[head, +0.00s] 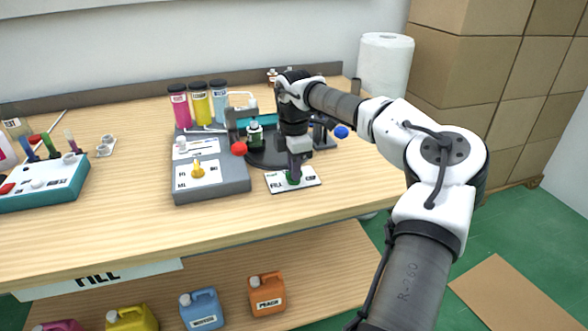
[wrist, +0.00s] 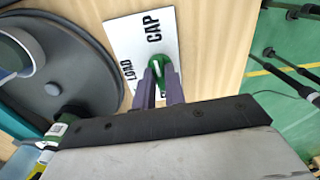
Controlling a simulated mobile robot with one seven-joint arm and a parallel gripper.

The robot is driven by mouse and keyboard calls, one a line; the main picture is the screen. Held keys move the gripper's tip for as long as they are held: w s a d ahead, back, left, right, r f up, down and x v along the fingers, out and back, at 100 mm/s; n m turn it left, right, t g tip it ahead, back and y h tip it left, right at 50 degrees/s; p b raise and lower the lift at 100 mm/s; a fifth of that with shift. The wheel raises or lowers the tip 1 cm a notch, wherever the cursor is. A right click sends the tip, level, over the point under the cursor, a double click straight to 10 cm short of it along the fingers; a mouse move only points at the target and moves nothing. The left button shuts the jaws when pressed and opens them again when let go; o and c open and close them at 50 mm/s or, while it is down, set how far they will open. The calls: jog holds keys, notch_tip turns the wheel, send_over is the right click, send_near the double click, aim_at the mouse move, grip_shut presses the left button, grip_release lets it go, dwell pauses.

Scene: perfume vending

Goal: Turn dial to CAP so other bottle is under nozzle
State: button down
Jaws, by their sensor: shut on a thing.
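The green dial (head: 293,180) sits on a white card (head: 312,184) at the table's front, and it shows in the wrist view (wrist: 170,56). The card reads FILL, LOAD and CAP; my fingers partly hide its lower part. My gripper (head: 294,168) points down and is shut on the dial, with its two purple fingers (wrist: 160,84) on either side of it. I cannot tell which word the dial points to. Behind is a dark round turntable (head: 258,159), also at left in the wrist view (wrist: 88,66). A dark green bottle (head: 255,137) stands on it. My arm hides part of the turntable, and the nozzle is not clear.
A grey box (head: 214,190) with a yellow knob (head: 198,169) stands left of the card. Pink, yellow and blue cylinders (head: 200,103) stand behind it. A red ball (head: 239,148) and a blue ball (head: 341,132) flank the turntable. The front table strip is clear.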

jog(key=shift+m, duration=0.4)
jog(key=c, duration=1.5)
grip_release()
jog(key=shift+o, duration=0.2)
jog(key=shift+r, duration=0.15)
notch_tip(320, 180, up, 14)
jog(key=shift+f, duration=0.2)
